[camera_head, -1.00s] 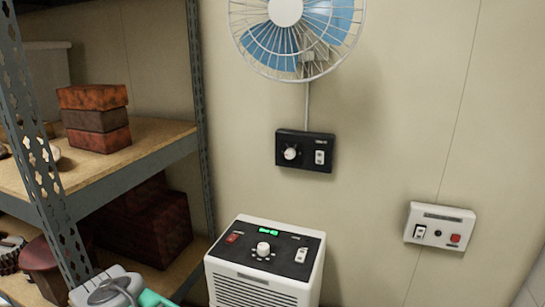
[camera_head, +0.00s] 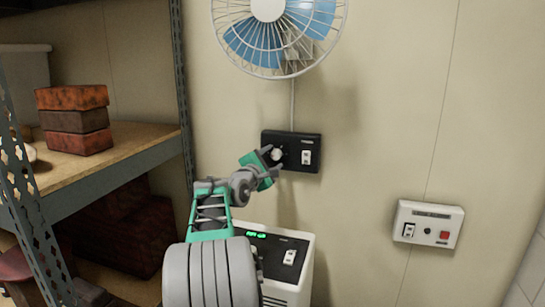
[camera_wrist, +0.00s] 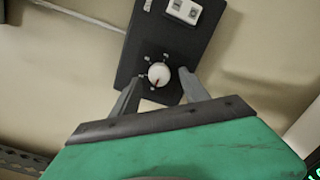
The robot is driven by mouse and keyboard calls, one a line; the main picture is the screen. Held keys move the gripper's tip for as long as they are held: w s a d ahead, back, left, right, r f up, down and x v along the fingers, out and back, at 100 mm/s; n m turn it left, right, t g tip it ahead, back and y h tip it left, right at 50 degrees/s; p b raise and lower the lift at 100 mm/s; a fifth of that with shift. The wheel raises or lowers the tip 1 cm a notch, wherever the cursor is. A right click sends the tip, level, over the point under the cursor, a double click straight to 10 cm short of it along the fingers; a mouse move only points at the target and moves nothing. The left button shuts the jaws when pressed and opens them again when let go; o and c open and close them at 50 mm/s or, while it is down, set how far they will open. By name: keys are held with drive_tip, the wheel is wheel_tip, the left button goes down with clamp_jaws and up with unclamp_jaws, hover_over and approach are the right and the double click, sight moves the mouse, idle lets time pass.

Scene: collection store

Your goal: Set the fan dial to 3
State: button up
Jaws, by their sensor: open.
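A white rocker switch (camera_wrist: 185,10) sits on the same plate, right of the dial in the head view. My gripper (camera_head: 274,158) is at the left part of the plate. In the wrist view my gripper (camera_wrist: 157,88) is open, with one grey finger on each side of the knob. I cannot tell whether either finger touches it.
A white appliance (camera_head: 290,265) with a green display stands below, partly hidden by my arm. A shelf (camera_head: 120,160) with reddish boxes (camera_head: 75,120) is at the left. A white switch panel (camera_head: 427,224) is on the wall at the right. The wall between is clear.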

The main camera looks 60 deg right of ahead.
drive_tip(key=shift+d, duration=0.7)
drive_tip(key=shift+c, duration=0.4)
clamp_jaws()
